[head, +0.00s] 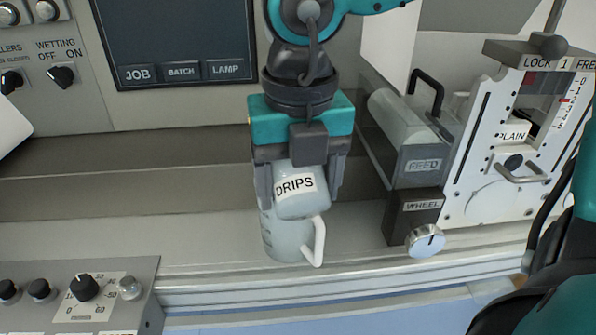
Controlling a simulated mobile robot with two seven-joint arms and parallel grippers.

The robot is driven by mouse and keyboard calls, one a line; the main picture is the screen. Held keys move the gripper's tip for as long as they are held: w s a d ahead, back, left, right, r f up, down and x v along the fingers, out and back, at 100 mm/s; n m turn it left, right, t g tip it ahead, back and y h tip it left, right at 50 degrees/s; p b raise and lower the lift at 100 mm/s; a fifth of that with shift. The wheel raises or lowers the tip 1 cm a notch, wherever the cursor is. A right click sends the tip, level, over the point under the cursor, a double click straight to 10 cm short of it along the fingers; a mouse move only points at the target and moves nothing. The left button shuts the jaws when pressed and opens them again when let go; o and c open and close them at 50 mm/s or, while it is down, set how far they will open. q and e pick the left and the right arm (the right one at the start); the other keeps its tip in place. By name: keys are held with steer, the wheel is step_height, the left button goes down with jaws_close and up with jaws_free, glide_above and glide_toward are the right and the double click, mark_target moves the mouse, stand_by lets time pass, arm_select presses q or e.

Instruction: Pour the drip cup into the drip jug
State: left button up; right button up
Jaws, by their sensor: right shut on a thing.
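My right gripper (299,180) comes down from the top middle and is shut on the drip cup (290,203), a small pale grey-blue cup with a "DRIPS" label. The label is slightly tilted. The drip jug (285,240), a pale jug with a white handle on its right and faint graduation marks, stands on the machine's ledge. The cup is in front of or over the jug's upper part and hides its mouth. I cannot tell whether they touch, or whether any liquid is flowing. My left gripper is not in view.
Right of the jug are a "WHEEL" block (414,213) with a round knob (425,241), a "FEED" tray (424,164) and a white slotted side plate (505,165). A knob panel (85,295) stands front left. The ledge (200,225) left of the jug is clear.

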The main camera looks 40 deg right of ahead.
steer(key=shift+r+g+p, duration=0.2)
steer(key=shift+g+p, duration=0.1)
steer(key=shift+p, duration=0.2)
steer(key=shift+r+g+y+p, duration=0.15)
steer(key=shift+g+y+p, duration=0.15)
steer(key=shift+p, duration=0.5)
steer(key=shift+w+d+r+g+y+p, duration=0.15)
steer(key=shift+r+g+y+p, duration=0.15)
steer(key=shift+g+p, duration=0.4)
steer(key=shift+w+r+g+y+p, duration=0.15)
steer(key=shift+r+g+y+p, duration=0.25)
steer(key=shift+g+p, duration=0.45)
steer(key=shift+w+f, duration=0.1)
